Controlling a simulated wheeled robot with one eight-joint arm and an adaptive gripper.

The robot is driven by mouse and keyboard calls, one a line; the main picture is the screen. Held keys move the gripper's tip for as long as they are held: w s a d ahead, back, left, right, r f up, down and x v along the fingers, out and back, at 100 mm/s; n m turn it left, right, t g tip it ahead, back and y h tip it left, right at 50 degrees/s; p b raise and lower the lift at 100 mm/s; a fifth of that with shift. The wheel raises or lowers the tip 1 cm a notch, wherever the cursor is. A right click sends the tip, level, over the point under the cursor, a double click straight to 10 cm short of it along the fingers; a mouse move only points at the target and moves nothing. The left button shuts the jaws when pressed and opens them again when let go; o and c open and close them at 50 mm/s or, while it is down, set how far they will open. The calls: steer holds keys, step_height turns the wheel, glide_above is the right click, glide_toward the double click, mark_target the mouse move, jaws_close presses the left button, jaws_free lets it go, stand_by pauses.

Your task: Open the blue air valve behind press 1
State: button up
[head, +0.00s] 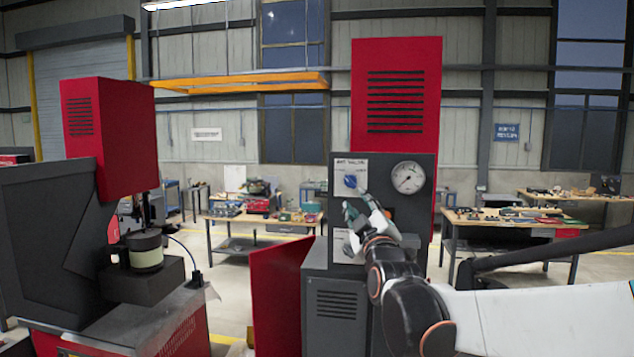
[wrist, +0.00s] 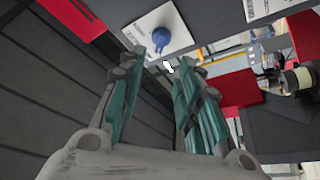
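The blue valve knob (head: 351,181) sits on a white plate labelled as an air valve, on the dark grey front panel (head: 345,163) of a red-topped cabinet. In the wrist view the blue knob (wrist: 161,37) and its white plate (wrist: 140,27) lie just beyond my fingertips. My gripper (head: 358,210) is in front of the panel, a little below the knob in the head view. In the wrist view my gripper (wrist: 160,62) has its two teal-padded fingers apart with nothing between them. No contact with the knob shows.
A round pressure gauge (head: 408,177) is right of the knob. Another white plate (head: 338,247) below is partly hidden by my gripper. A red panel (head: 280,297) stands left of the cabinet. A press (head: 110,135) stands at left. Cluttered workbenches (head: 262,218) are behind.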

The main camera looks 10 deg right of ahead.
mark_target(350, 182)
steer(key=p+x, duration=0.3)
steer(key=x, duration=0.8)
steer(key=shift+w, duration=0.15)
steer(key=shift+a, duration=0.1)
steer(key=shift+c, duration=0.3)
jaws_close()
steer(key=shift+r, duration=0.1)
